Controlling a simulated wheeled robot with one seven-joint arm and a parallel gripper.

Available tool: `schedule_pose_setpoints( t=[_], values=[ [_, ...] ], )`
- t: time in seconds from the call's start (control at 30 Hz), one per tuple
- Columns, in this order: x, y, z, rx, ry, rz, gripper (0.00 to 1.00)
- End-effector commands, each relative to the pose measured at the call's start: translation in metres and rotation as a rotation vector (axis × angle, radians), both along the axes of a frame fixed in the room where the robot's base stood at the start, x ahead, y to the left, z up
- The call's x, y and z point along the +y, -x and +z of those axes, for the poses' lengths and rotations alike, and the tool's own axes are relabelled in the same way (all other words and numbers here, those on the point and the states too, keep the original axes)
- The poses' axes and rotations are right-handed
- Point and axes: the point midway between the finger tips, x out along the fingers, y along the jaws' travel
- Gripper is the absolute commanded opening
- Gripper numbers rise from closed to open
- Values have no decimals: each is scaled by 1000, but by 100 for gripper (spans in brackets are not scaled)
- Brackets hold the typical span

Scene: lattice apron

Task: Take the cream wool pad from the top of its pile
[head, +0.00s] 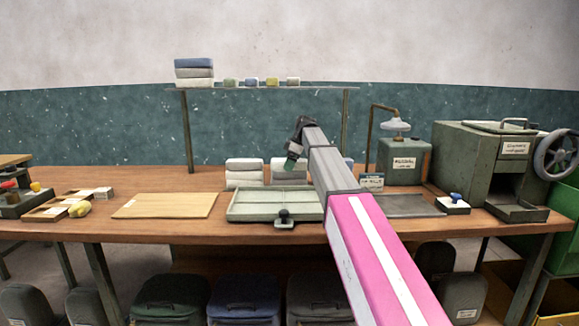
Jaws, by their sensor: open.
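Two low piles of pale, folded pads stand at the back of the wooden bench, behind the green tray. The left pile (245,174) looks white to cream. The second pile (288,176) is just right of it and is greyer white. Which one holds the cream wool pad I cannot tell for sure. A bluish edge behind my arm may be a third pile, mostly hidden. My gripper (291,162) is above the second pile, pointing down, open, with no pad seen in it. Whether it touches the pile I cannot tell.
A green shallow tray (250,204) lies in front of the piles, with a wooden board (166,206) left of it. A shelf (330,88) above carries folded pads (194,73) and small blocks. A lamp (396,126) and a green press (480,165) stand at right.

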Motion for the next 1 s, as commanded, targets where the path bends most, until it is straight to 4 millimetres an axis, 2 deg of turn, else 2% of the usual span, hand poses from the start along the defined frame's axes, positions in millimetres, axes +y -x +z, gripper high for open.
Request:
schedule_pose_setpoints(
  t=[0.83,1.0],
  values=[
    [0,0,-5,0,0,0,94],
    [0,0,-5,0,0,0,40]
  ],
)
